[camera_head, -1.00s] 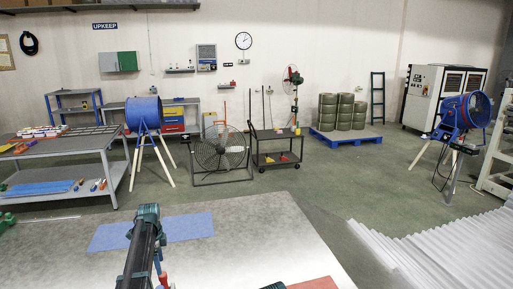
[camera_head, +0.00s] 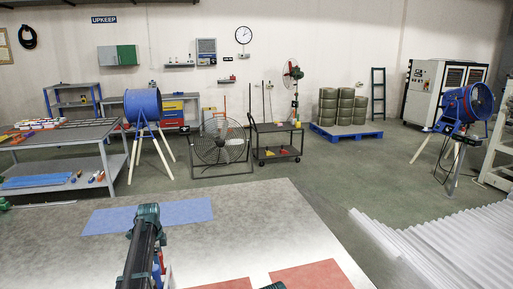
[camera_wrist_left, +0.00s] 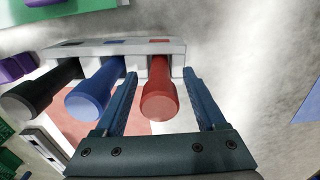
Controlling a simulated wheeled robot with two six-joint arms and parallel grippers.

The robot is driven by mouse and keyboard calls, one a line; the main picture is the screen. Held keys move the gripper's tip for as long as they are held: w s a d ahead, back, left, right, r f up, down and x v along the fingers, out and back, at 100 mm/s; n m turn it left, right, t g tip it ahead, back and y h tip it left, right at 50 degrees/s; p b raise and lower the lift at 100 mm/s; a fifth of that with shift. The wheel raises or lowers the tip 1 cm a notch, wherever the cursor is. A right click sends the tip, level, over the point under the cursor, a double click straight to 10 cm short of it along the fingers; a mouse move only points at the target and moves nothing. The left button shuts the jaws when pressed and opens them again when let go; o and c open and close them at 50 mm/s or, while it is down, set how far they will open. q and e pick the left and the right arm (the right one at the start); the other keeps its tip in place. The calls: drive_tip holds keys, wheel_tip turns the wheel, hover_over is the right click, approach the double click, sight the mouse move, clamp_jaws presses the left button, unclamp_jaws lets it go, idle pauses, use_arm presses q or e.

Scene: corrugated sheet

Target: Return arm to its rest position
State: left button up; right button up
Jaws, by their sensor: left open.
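My left arm (camera_head: 144,240) reaches over the grey table from the bottom of the head view; its fingertips cannot be made out there. In the left wrist view my left gripper (camera_wrist_left: 160,76) is open, with its two blue fingers apart. A red handle (camera_wrist_left: 161,95) appears between them in the picture; contact does not show. A blue handle (camera_wrist_left: 94,97) and a black handle (camera_wrist_left: 42,92) stand left of it at a pale rack (camera_wrist_left: 116,48). Only a dark green piece of my right arm shows at the bottom edge of the head view.
The table (camera_head: 270,225) bears a blue mat (camera_head: 187,212) and red mats (camera_head: 308,277). White corrugated sheets (camera_head: 450,245) lie at right. A workbench (camera_head: 65,150), fans and a trolley (camera_head: 277,140) stand beyond, with open floor between.

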use_arm(q)
wheel_tip(320, 180, up, 11)
drive_tip(key=p, duration=1)
drive_tip(key=shift+s+d+f+b, duration=0.35)
drive_tip(key=shift+d+b, duration=0.1)
drive_tip(key=shift+d, duration=0.6)
